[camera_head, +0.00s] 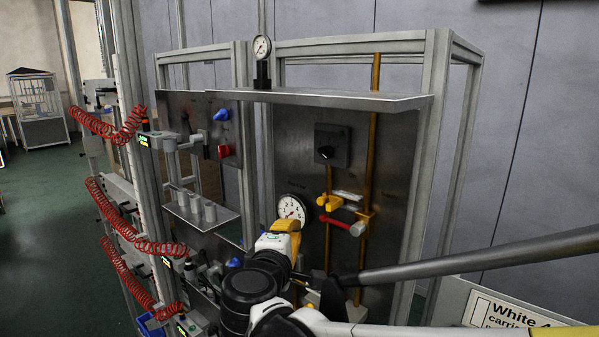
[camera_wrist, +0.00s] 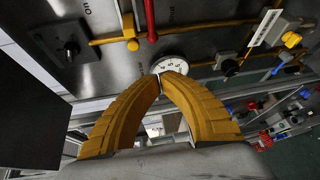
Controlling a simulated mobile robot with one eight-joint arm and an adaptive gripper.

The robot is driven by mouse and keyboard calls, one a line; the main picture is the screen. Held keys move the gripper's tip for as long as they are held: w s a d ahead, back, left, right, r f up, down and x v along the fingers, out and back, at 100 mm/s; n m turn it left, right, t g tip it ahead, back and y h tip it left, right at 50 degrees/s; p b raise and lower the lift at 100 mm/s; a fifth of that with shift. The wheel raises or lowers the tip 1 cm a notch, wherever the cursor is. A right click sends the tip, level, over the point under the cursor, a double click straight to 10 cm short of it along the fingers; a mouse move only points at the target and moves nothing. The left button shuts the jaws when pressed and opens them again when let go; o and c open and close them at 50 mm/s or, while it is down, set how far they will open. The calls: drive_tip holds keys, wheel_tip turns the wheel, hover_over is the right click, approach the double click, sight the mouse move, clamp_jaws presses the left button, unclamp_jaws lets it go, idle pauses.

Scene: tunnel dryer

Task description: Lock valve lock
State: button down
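On the grey panel in the head view, a valve group sits on the yellow piping (camera_head: 363,190). It has a yellow fitting (camera_head: 330,202) and a red lever (camera_head: 335,221) that lies nearly level. Which part is the valve lock, I cannot tell. The red lever (camera_wrist: 151,18) and piping (camera_wrist: 108,39) show at the top of the wrist view. My gripper (camera_head: 285,224) is left of and below the lever, apart from it. In the wrist view its yellow fingertips (camera_wrist: 163,76) meet in front of the gauge, with nothing visible between them.
A round white gauge (camera_head: 292,209) is just behind my gripper. A black rotary knob (camera_head: 326,151) is higher on the panel, under a metal shelf (camera_head: 330,97) that juts out. Frame posts stand at both sides. Red coiled hoses (camera_head: 110,213) hang at the left.

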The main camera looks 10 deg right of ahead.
drive_tip(key=a+r, duration=0.1)
drive_tip(key=w+a+r+n+t, duration=0.1)
drive_tip(key=r, duration=0.1)
drive_tip(key=shift+p, duration=0.4)
drive_tip(key=shift+w, duration=0.1)
